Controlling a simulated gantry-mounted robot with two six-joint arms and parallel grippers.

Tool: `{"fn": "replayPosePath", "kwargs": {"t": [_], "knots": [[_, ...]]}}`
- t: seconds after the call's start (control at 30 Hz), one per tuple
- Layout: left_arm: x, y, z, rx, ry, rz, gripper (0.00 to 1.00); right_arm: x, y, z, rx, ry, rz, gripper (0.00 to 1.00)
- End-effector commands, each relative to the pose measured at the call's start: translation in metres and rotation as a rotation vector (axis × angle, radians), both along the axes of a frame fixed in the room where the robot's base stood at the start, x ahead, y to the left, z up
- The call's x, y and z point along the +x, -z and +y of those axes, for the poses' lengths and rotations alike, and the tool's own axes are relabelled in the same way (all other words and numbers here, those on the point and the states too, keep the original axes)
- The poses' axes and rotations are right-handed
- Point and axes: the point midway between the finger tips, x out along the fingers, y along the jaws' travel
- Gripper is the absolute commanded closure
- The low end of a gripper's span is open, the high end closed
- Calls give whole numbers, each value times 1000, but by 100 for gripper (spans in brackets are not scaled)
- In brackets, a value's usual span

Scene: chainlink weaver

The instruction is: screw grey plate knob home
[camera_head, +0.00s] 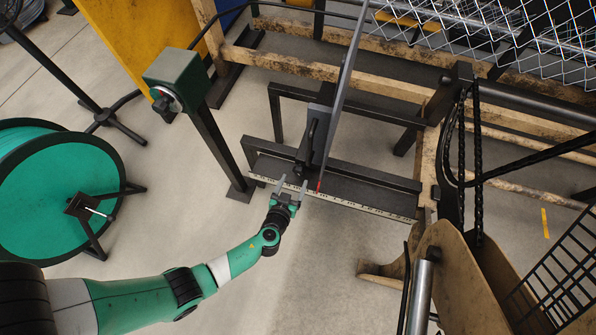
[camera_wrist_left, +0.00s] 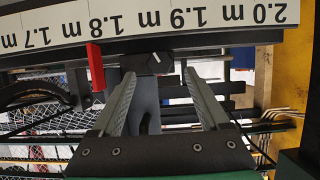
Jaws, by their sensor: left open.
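My left gripper (camera_head: 291,185) is open, just in front of the white measuring scale (camera_head: 345,204) on the dark bench. In the left wrist view the two grey fingers (camera_wrist_left: 163,95) stand apart with nothing gripped. Beyond them, roughly between the fingers, is a dark knob-like block (camera_wrist_left: 147,63) with a short white mark, above a grey upright part (camera_wrist_left: 145,105). I cannot tell how far it is screwed in. In the head view a grey plate (camera_head: 319,122) stands upright on the bench; the knob is not clear there. My right gripper is out of view.
A red pointer (camera_wrist_left: 95,66) hangs by the scale, left of the fingers. A green box (camera_head: 178,78) on a post stands left of the bench, near a green spool (camera_head: 45,190). A wooden frame (camera_head: 330,70) and wire mesh lie behind. Floor before the bench is clear.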

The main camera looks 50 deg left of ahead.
Motion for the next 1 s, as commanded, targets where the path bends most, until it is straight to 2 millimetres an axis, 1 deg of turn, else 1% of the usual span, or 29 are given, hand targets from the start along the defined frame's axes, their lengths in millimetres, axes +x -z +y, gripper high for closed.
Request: {"fn": "replayPosePath", "kwargs": {"t": [0.03,0.1,0.23,0.37,0.6,0.67,0.7,0.77,0.9,0.97,1.0], "knots": [[10,10,6,1,-3,-1,22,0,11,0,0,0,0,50],[21,15,13,0,-2,-1,22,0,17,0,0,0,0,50],[37,21,21,1,-1,-1,22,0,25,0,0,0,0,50],[44,22,25,0,0,0,22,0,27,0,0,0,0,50],[44,21,25,0,1,1,22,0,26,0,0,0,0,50],[44,21,25,0,1,1,32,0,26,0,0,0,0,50],[44,21,25,0,1,1,40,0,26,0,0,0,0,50],[44,21,25,0,1,0,50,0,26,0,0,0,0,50],[44,21,25,0,1,0,76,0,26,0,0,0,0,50],[44,21,25,0,1,0,86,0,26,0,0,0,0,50],[44,21,25,0,1,0,94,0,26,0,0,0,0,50]]}}
